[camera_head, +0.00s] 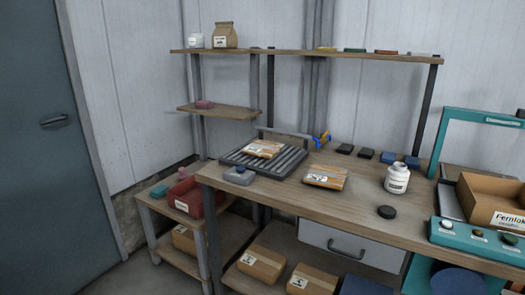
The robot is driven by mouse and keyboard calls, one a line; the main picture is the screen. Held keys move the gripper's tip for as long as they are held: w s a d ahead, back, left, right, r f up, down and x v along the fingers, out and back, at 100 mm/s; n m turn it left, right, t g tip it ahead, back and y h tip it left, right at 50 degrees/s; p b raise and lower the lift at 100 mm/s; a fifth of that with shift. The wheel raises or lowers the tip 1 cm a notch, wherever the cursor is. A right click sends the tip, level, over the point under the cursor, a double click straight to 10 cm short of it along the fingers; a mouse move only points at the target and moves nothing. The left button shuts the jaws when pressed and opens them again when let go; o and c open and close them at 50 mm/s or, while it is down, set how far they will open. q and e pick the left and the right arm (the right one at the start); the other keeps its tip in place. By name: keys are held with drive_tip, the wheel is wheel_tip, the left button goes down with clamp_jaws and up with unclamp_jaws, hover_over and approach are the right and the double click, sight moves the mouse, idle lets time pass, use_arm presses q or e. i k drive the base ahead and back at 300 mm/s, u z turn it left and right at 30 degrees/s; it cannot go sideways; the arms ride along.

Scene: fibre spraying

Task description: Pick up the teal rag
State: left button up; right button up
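A small folded teal-green piece (159,191) that looks like a rag lies on the low side table at the left, beside a red bin (187,197). It is too small to be sure of its material. A flat dark green item (355,50) lies on the long upper shelf; I cannot tell whether it is cloth. Neither of my grippers is in view, and nothing is seen touching these things.
The workbench (262,197) holds a roller rack (265,158), paper-wrapped packs, a white jar (397,178), a black lid (387,212) and a teal control box (478,238). Cardboard boxes stand below the bench.

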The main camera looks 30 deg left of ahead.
sight(160, 191)
drive_tip(key=u, duration=1.7)
